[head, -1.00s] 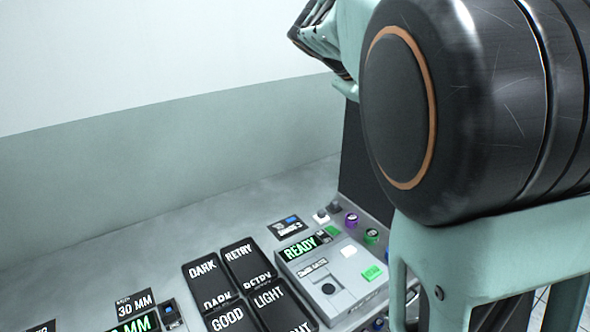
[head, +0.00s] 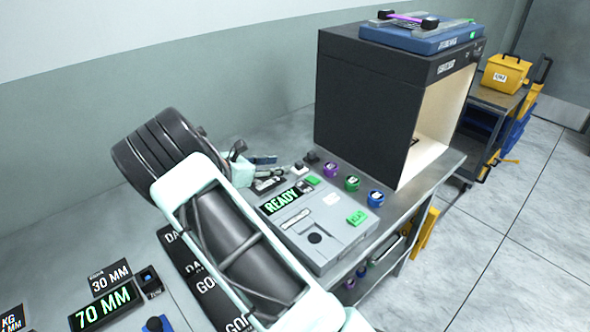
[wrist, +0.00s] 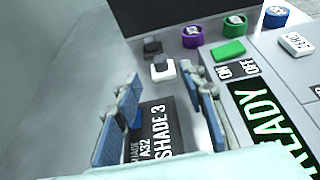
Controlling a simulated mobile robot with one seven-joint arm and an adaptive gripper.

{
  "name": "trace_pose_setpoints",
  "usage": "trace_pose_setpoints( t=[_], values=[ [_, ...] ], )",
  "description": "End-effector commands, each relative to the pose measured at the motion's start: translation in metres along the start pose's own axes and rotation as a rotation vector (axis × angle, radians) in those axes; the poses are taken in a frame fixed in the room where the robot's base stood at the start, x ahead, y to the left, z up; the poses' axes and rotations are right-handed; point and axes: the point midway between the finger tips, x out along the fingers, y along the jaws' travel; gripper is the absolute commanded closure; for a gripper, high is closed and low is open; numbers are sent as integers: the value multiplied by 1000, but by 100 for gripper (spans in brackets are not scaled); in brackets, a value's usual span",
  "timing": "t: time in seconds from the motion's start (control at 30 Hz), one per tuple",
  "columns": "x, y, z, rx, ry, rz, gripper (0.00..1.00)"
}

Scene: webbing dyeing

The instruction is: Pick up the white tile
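The white tile (wrist: 163,72) looks like a small white block with a dark knob on top. In the wrist view it stands just beyond my fingertips, in front of a similar black block (wrist: 152,47). In the head view the white tile (head: 298,168) is small, at the back edge of the READY device. My gripper (wrist: 163,82) is open and empty, with its blue-padded fingers apart above a dark SHADE 3 label. In the head view my gripper (head: 272,172) is low over the bench, left of the tile, and partly hidden by my arm.
The READY device (head: 325,238) is close on the right. Purple (head: 331,170), green (head: 352,183) and blue (head: 376,198) round pieces stand beyond it, before a dark open cabinet (head: 365,110). Black label plates (head: 178,245) lie partly under my arm.

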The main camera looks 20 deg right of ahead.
Motion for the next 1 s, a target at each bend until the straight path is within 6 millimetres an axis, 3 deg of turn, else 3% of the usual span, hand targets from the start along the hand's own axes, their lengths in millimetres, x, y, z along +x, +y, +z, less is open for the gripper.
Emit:
trace_pose_setpoints(
  t=[0.2, 0.47, 0.7, 1.0],
  values=[
    [35, 0, 1, 4, 0, -2, 62],
    [57, 0, 0, 5, 0, -2, 62],
    [92, 1, -2, 5, -1, -3, 62],
    [98, 2, -3, 6, 1, 1, 65]
  ],
)
